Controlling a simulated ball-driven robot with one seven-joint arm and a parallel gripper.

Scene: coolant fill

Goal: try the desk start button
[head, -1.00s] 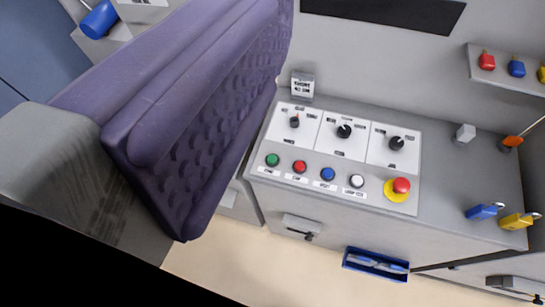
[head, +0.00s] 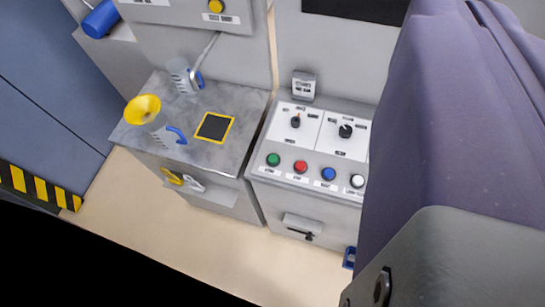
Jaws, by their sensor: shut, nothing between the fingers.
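The desk (head: 262,183) with a sloped control panel stands in the middle of the head view. A green button (head: 273,160) is at the left end of its front row. A red button (head: 300,167), a blue button (head: 328,174) and a white button (head: 357,181) follow to the right. Each has a small label under it; the green one's seems to read START. Nothing touches the green button in view. A large purple and grey part of my arm fills the right side and hides the panel's right end. My gripper's fingers do not show.
Black-yellow striping (head: 40,187) is at far left. Bare floor (head: 215,235) lies in front.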

